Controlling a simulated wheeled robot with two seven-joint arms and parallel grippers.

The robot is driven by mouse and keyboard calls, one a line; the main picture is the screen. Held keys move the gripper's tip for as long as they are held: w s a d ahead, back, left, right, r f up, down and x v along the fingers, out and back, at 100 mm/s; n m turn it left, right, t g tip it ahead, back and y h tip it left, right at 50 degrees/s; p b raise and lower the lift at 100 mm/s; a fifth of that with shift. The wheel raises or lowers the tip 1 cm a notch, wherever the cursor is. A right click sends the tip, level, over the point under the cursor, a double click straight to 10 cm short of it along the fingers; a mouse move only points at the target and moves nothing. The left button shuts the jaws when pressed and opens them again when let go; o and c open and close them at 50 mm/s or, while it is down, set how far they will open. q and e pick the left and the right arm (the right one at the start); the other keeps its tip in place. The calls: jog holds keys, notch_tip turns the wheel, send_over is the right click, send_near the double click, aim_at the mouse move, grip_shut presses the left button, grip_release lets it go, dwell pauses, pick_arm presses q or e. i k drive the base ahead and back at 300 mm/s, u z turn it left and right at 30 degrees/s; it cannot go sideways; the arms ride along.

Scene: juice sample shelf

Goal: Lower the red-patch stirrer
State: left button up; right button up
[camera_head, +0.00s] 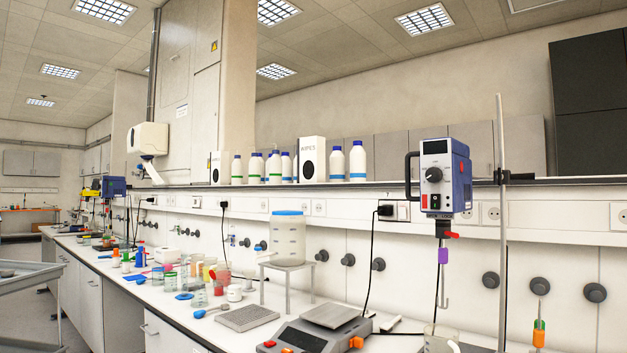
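A blue and grey overhead stirrer (462,180) with a black knob and a black handle is held high on an upright metal rod (502,240) at the right. I cannot tell whether the shaft tip enters the beaker. Another blue stirrer-like device (113,186) stands far left, too small to read. Neither of my grippers is in view.
Several beakers and small items crowd the left. A shelf (380,185) with bottles runs behind. A dark cable hangs near the stirrer.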

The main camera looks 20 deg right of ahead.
aim_at(452, 155)
jog(key=u, duration=1)
jog(key=i, duration=2.25)
jog(key=z, duration=2.75)
jog(key=k, duration=0.35)
jog(key=z, duration=1.2)
jog(key=i, duration=0.3)
jog(key=z, duration=0.1)
